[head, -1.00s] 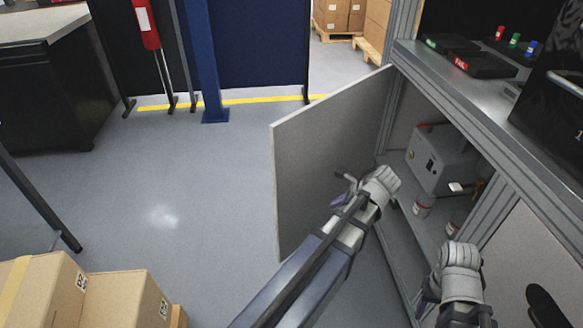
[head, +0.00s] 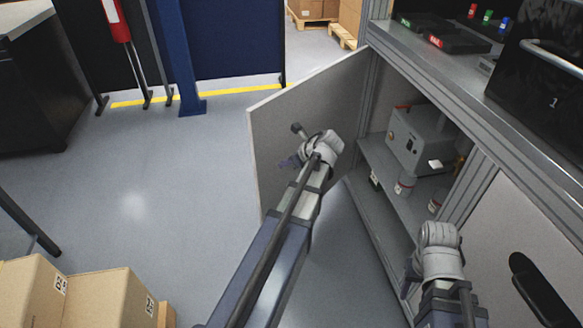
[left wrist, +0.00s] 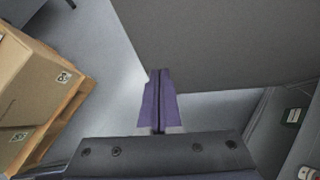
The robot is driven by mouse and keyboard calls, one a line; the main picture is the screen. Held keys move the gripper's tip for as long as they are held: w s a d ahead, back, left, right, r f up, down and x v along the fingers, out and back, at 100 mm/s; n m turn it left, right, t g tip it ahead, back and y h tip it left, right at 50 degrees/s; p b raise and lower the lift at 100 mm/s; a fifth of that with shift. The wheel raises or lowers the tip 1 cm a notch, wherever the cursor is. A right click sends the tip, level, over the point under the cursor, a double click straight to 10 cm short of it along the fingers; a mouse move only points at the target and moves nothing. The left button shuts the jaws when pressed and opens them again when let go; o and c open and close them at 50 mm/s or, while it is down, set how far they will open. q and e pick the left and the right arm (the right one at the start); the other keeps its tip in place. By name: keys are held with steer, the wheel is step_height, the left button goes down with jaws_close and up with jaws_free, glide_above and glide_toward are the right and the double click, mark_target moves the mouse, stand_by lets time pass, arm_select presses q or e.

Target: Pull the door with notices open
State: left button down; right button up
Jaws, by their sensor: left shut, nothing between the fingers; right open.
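The grey cabinet door (head: 285,115) stands wide open, swung out to the left of the cabinet. Its inner face is towards me, and no notices show on it. My left gripper (head: 287,162) is in front of that inner face, towards the free edge, shut and empty. In the left wrist view its purple fingers (left wrist: 158,80) are together beside the lower edge of the door (left wrist: 220,45). I cannot tell whether they touch it. My right gripper (head: 411,275) is open near the cabinet front at the lower right, its fingers largely hidden.
The open cabinet holds a grey box-shaped unit (head: 418,138) and several small containers (head: 404,184) on a shelf (head: 375,150). A closed panel with a black handle (head: 538,290) is at the lower right. Cardboard boxes (head: 95,298) stand at the lower left. The floor left of the door is clear.

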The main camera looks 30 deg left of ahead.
mark_target(266, 162)
arm_select(q)
steer(key=a, duration=0.1)
steer(key=a+f, duration=0.1)
steer(key=a, duration=0.1)
steer(key=a+f+b, duration=0.1)
steer(key=shift+w+a, duration=0.35)
steer(key=shift+a, duration=0.6)
arm_select(e)
steer(key=shift+f, duration=1)
